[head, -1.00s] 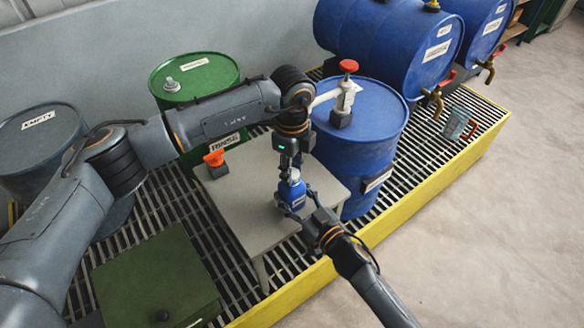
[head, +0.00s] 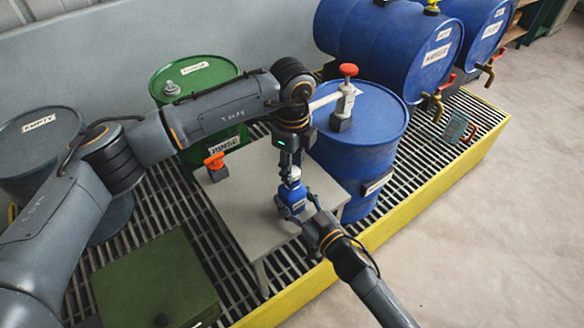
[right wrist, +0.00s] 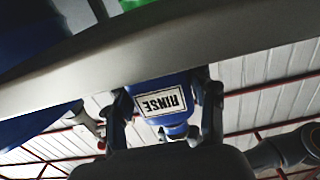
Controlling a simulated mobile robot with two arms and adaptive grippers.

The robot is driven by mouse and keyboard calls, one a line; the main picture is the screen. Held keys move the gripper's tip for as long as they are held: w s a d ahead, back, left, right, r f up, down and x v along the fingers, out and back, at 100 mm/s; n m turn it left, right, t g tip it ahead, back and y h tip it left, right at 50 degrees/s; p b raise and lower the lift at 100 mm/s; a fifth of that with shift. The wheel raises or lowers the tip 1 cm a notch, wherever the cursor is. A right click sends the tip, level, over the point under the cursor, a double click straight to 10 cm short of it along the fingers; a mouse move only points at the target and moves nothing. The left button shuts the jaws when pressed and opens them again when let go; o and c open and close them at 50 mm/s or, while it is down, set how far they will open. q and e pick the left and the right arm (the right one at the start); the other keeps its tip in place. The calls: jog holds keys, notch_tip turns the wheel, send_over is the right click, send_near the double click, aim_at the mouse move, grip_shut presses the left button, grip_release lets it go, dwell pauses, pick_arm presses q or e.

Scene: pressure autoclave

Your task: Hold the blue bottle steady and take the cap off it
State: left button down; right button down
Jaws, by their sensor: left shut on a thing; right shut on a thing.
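The blue bottle (head: 292,196) stands upright near the front edge of the grey table (head: 236,205). It also shows upside down in the right wrist view, with a RINSE label (right wrist: 160,102) facing the camera. My right gripper (head: 298,208) comes from the front right and is shut on the bottle's body, one finger on each side in the right wrist view (right wrist: 165,115). My left gripper (head: 291,174) points straight down over the bottle and is shut at its top. The cap is mostly hidden by the left fingers; I cannot tell whether it is still seated.
An orange-topped item (head: 214,160) is at the table's far left corner. A blue drum (head: 362,130) with a red-knobbed pump stands close right of the table. A green drum (head: 195,75) is behind. A dark green box (head: 155,280) lies front left on the grating.

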dwell(0.3)
pick_arm(q)
jog(key=shift+r, duration=2.05)
pick_arm(e)
jog(key=shift+c, duration=1.9)
grip_release()
